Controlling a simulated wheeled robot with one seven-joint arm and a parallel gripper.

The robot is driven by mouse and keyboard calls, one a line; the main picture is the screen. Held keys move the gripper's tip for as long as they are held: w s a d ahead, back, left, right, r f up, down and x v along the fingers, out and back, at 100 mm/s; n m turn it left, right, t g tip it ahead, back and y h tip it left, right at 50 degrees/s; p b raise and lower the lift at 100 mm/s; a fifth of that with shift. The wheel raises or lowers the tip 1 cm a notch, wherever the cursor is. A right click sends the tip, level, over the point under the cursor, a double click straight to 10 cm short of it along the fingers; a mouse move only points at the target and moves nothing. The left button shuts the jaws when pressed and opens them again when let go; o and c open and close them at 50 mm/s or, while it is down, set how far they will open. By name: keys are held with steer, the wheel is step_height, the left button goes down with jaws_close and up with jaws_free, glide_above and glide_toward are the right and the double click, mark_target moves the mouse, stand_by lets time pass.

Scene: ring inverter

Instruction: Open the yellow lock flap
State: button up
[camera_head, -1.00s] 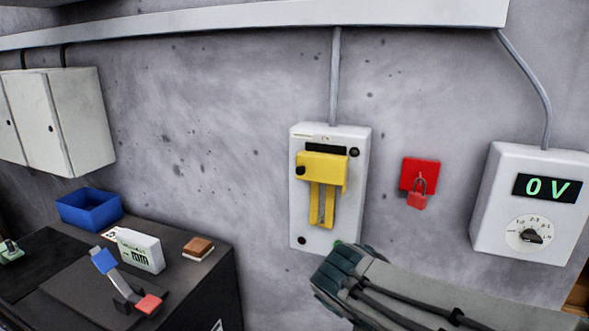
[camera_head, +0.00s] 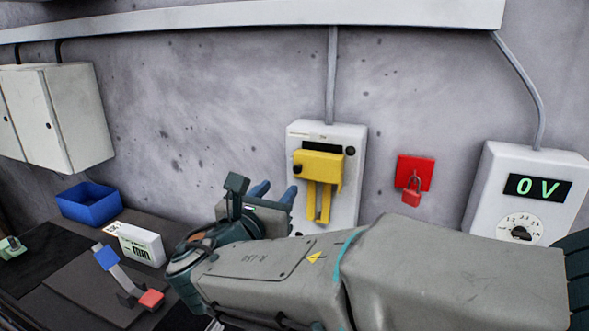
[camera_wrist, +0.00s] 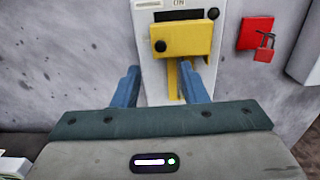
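The yellow lock flap (camera_head: 319,166) sits on a white switch box (camera_head: 349,200) on the wall, with a black knob on its left side. A yellow vertical strip hangs below it. In the wrist view the flap (camera_wrist: 182,40) lies ahead of and slightly above my fingers. My gripper (camera_head: 276,192) is open, its two blue fingers apart and pointing at the box, just left of and below the flap in the head view. In the wrist view the gap between the fingers (camera_wrist: 163,88) is empty. I see no contact with the flap.
A red padlock (camera_head: 411,197) hangs on a red plate (camera_head: 414,172) to the right. A meter box (camera_head: 480,193) reading 0 V is farther right.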

mark_target(296, 170)
steer(key=p+x, duration=0.1)
steer(key=x, duration=0.8)
steer(key=shift+w+d+f, duration=0.1)
steer(key=shift+w+d, duration=0.05)
steer(key=shift+w, duration=0.05)
jaws_close()
